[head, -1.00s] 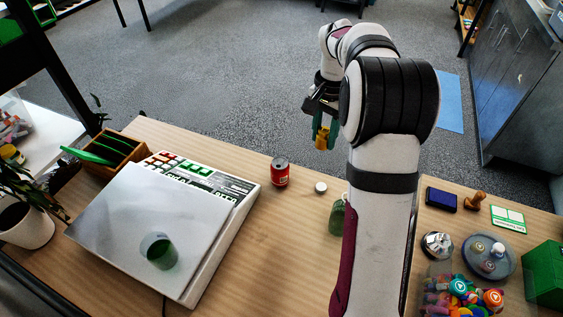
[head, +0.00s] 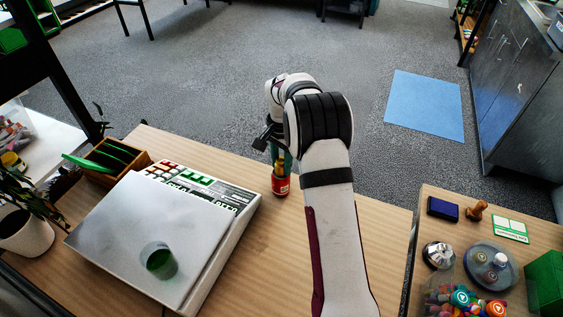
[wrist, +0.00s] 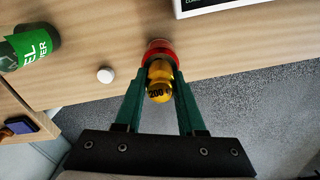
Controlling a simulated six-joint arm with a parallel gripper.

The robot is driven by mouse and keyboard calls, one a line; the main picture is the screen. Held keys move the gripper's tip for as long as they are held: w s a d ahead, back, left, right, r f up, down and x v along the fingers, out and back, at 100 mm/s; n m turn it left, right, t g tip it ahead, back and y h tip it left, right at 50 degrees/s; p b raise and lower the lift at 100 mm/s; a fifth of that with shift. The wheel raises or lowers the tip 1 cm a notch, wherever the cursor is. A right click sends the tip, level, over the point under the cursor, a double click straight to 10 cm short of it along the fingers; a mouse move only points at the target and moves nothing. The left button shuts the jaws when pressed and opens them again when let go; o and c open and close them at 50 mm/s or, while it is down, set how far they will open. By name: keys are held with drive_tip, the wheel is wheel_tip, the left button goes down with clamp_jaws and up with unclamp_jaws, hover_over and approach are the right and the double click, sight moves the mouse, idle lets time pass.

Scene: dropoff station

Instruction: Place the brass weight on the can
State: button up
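The brass weight, marked 200, is between the green fingertips of my gripper (wrist: 161,80) in the wrist view. The weight (wrist: 158,86) looks upright, and the fingers press on it from both sides. In the head view my gripper (head: 281,160) holds it directly over the red can (head: 281,187), which stands on the wooden table. The can (wrist: 158,48) shows just beyond the weight in the wrist view. I cannot tell whether the weight's base touches the can's top.
In the wrist view, a green-labelled bottle (wrist: 38,45) and a white cap (wrist: 105,75) lie left of the can. A wooden box (head: 112,160) is at the back left.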

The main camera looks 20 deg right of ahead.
sight(281, 159)
drive_tip(key=o, duration=0.5)
drive_tip(key=shift+c, duration=0.2)
wheel_tip(281, 159, up, 12)
drive_tip(key=r, duration=0.1)
drive_tip(key=s+a+r+n, duration=0.1)
drive_tip(key=s+a+r, duration=0.25)
drive_tip(key=s, duration=0.25)
drive_tip(key=s+a+r+n, duration=0.2)
drive_tip(key=s+a, duration=0.2)
drive_tip(key=s, duration=0.2)
drive_tip(key=s+a+f+n+y, duration=0.1)
drive_tip(key=s+a+f+n, duration=0.1)
drive_tip(key=s, duration=1)
drive_tip(key=s+a+f+n, duration=0.2)
drive_tip(key=s+a, duration=0.3)
drive_tip(key=s, duration=0.6)
drive_tip(key=shift+s+f+y, duration=0.35)
drive_tip(key=shift+f+y, duration=0.05)
drive_tip(key=shift+f, duration=0.5)
drive_tip(key=shift+a, duration=0.1)
